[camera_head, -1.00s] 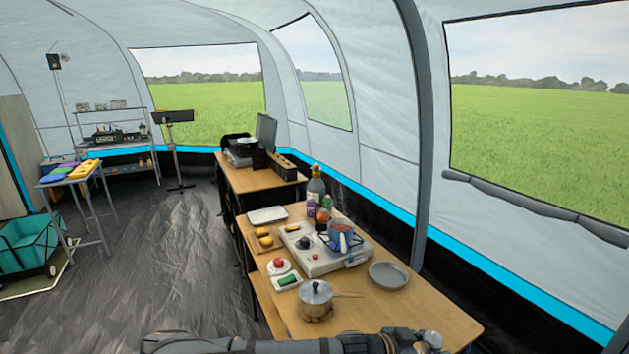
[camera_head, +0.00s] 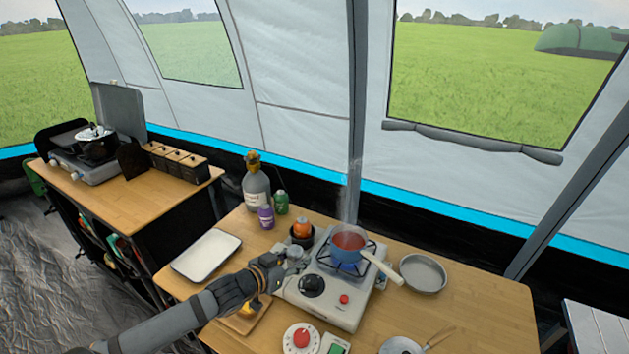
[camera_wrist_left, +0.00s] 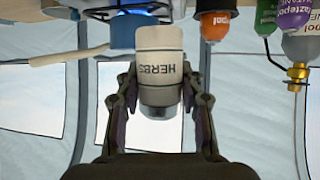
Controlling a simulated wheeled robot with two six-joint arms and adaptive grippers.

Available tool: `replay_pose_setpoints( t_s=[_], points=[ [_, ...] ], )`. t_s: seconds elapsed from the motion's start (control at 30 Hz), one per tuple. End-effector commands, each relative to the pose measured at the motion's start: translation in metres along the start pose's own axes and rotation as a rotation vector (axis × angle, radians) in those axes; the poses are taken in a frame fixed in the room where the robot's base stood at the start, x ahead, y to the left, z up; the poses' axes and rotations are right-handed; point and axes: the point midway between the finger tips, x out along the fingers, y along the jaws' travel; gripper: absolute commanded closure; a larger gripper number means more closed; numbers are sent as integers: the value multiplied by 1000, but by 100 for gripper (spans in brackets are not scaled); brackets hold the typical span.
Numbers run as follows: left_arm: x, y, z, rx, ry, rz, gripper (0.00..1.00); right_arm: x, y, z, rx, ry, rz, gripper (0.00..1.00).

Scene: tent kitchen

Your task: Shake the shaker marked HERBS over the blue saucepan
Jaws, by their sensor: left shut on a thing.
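The blue saucepan (camera_head: 346,252) sits on the stove burner, with red contents, rising steam and a pale handle pointing right. Its blue side also shows in the left wrist view (camera_wrist_left: 138,36). My left gripper (camera_head: 287,264) is over the left part of the stove, left of the saucepan and apart from it. It is shut on a white shaker (camera_wrist_left: 160,72) with a dark cap, marked HERBS. The wrist picture is upside down, so the shaker stands about upright, cap up. In the head view the shaker is small and partly hidden by the gripper. My right gripper is not in view.
The white stove (camera_head: 330,310) has a dark knob. An orange-topped container (camera_head: 302,228), a purple bottle (camera_head: 266,217), a green bottle (camera_head: 281,203) and a large grey bottle (camera_head: 257,188) stand behind my gripper. A white tray (camera_head: 206,255) lies left; a grey pan (camera_head: 423,273) lies right.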

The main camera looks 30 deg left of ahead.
Motion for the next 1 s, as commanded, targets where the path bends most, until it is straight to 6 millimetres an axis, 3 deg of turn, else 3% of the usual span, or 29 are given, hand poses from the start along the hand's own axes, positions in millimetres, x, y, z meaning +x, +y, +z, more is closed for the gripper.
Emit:
replay_pose_setpoints(
  t_s=[0.13, 0.23, 0.37, 0.47, 0.63, 0.8, 1.0],
  points=[
    [5, -26, -34, -40, 6, -81, 96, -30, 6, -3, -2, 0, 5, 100],
    [15, -54, -65, -94, 7, -188, 96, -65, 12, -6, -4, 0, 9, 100],
    [36, -66, -91, -141, 5, -298, 96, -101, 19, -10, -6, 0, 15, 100],
    [55, -56, -112, -163, 3, -352, 96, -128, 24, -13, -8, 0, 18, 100],
    [92, -6, -155, -170, 2, -381, 96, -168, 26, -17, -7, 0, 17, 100],
    [114, 38, -183, -156, 1, -369, 96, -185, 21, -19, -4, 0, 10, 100],
    [121, 54, -191, -149, 2, -361, 96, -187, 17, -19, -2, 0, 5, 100]
  ],
)
